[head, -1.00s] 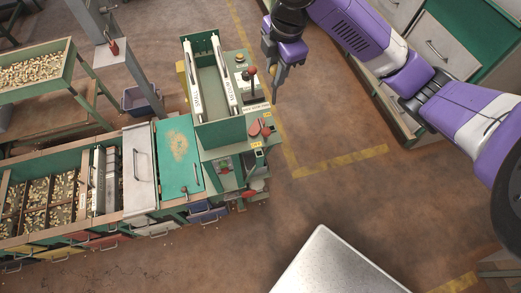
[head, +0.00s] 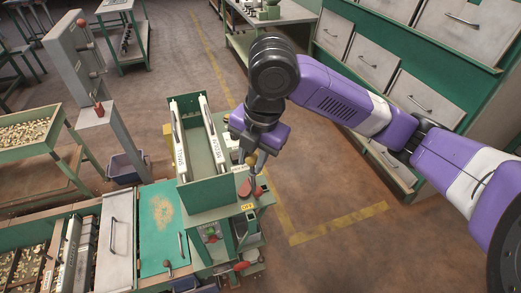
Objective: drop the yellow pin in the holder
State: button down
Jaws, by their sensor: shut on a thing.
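My gripper (head: 254,172) hangs at the end of my purple arm, over the right front part of the green machine. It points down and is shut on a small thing. A small brownish-yellow round end (head: 251,159) shows at the fingers; I take it for the yellow pin, but it is too small to be sure. The gripper hides part of the machine's control panel, including the lever. I cannot clearly make out the holder among the small fittings below the fingers.
The machine's open green hopper (head: 203,189) with white rails stands left of my gripper. Red handles (head: 263,190) lie close by the fingers. A teal lid (head: 165,222) is further left. Grey drawers (head: 424,96) line the right. Floor is free right of the machine.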

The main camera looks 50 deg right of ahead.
jog(key=shift+s+a+f+n+y+b, duration=0.15)
jog(key=shift+a+f+n+b, duration=0.35)
jog(key=shift+f, duration=0.35)
jog(key=shift+s+a+f+n+y+b, duration=0.1)
jog(key=shift+s+a+f+n+b, duration=0.1)
jog(key=shift+a+f+n+b, duration=0.5)
jog(key=shift+s+a+f+n+y+b, duration=0.2)
jog(key=shift+f+b, duration=0.2)
jog(key=shift+f, duration=0.65)
jog(key=shift+b+x, duration=0.9)
jog(key=shift+b, duration=0.05)
jog(key=shift+s, duration=0.15)
jog(key=shift+s+d+b+x, duration=0.1)
jog(key=shift+s+b+x, duration=0.15)
jog(key=shift+b+x, duration=1.1)
jog(key=shift+s+d+b+x, duration=0.1)
jog(key=shift+s+b+x, duration=0.15)
jog(key=shift+b+x, duration=1.05)
jog(key=shift+s+d+b+x, duration=0.1)
jog(key=shift+s+b+x, duration=0.2)
jog(key=shift+b+x, duration=1.05)
jog(key=shift+d+f, duration=0.1)
jog(key=shift+f, duration=0.1)
jog(key=c, duration=1)
grip_release()
jog(key=shift+c, duration=0.2)
